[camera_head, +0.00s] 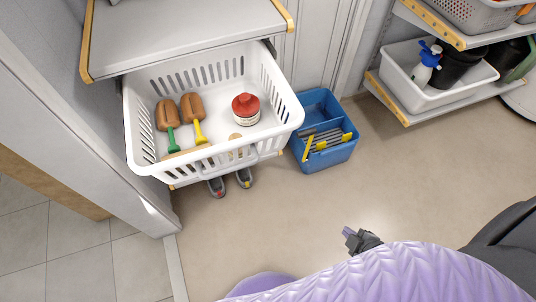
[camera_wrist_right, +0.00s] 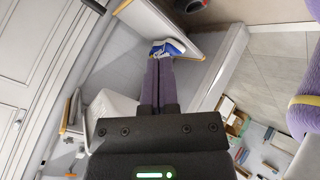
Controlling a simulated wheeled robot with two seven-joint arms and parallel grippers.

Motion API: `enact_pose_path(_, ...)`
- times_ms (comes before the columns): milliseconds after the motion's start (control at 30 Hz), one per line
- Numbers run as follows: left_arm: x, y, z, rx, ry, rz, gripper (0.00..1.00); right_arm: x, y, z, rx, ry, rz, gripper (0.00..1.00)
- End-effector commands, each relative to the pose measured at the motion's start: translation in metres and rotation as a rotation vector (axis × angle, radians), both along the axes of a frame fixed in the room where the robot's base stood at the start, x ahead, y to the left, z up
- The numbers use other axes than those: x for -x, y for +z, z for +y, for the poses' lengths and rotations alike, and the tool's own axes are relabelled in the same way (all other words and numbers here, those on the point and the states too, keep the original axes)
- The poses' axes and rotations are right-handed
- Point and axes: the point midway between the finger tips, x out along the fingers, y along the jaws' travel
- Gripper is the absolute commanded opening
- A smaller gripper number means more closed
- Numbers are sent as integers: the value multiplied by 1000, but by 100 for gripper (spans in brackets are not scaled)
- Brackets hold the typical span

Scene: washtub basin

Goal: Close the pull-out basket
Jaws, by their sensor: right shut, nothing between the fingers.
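The white pull-out basket (camera_head: 210,155) is pulled out from under a grey-topped cabinet (camera_head: 190,30) in the head view. Its slotted front rim faces me. Inside lie two brown-headed tools (camera_head: 168,115) (camera_head: 192,106) with green and yellow handles, and a red-lidded jar (camera_head: 245,108). My right gripper (camera_head: 352,236) is low and to the right of the basket, apart from it, over the floor. Its purple fingers are together and empty in the right wrist view (camera_wrist_right: 160,65). My left gripper is not in view.
A blue bin (camera_head: 322,160) with yellow-marked items stands on the floor right of the basket. A shelf with a white tray (camera_head: 438,95) is at the upper right. A wall edge (camera_head: 120,190) runs close along the left. The floor in front is mostly clear.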

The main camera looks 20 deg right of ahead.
Motion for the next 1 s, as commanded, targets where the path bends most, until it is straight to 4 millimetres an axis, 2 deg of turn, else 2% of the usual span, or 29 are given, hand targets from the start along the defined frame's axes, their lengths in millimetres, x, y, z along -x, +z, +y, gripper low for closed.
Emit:
enact_pose_path(33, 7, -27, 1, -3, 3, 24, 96, -46, 20, -4, 89, 220, -245, 0)
enact_pose_path(100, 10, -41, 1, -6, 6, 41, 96, -85, 75, 8, 215, 513, -586, 0)
enact_pose_path(200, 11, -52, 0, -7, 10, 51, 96, -99, 133, 30, 339, 796, -935, 0)
enact_pose_path(300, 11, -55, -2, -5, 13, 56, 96, -98, 159, 42, 391, 915, -1097, 0)
enact_pose_path(467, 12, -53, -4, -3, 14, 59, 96, -111, 168, 57, 396, 926, -1124, 0)
enact_pose_path(833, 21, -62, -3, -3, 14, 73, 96, -167, 174, 114, 393, 922, -1121, 0)
enact_pose_path(1000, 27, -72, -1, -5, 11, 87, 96, -194, 175, 113, 393, 922, -1116, 0)
